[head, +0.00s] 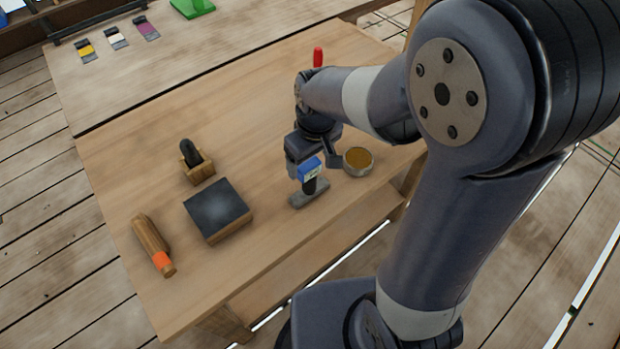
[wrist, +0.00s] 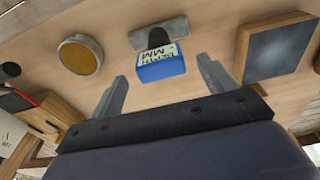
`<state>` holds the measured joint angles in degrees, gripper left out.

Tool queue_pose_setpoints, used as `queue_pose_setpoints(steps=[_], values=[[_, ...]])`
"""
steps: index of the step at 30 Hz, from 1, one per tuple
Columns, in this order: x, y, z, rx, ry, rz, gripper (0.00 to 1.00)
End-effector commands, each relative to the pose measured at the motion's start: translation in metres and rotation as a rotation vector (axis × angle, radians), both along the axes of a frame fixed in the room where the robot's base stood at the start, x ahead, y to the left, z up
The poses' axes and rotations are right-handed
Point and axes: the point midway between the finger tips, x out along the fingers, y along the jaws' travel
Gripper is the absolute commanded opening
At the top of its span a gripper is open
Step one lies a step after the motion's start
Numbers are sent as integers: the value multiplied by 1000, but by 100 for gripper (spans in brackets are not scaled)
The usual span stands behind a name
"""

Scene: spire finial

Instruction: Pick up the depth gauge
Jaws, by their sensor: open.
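The depth gauge (head: 309,181) stands upright near the right front edge of the wooden table. It has a blue head with a white marked face, a dark stem and a flat grey foot. In the wrist view the depth gauge (wrist: 162,65) shows its blue head just beyond and between the two fingers, with its grey foot farther off. My gripper (head: 312,160) is right behind and above the gauge in the head view. In the wrist view my gripper (wrist: 160,84) has its fingers spread apart, with nothing clamped between them.
A round tin (head: 358,161) stands close right of the gauge. A dark-topped block (head: 217,209), a wooden holder with a black item (head: 196,163) and an orange-tipped wooden tool (head: 153,245) lie to the left. A red-handled item (head: 318,57) is behind my arm.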

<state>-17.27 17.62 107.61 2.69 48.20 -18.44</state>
Motion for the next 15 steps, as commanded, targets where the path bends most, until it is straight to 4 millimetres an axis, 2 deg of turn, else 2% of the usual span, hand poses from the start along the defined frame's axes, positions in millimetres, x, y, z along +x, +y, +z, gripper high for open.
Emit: queue_pose_setpoints(steps=[6, 15], values=[[2, 2, -26, -1, 3, 0, 78], [3, 2, -30, 0, 0, 0, 78]])
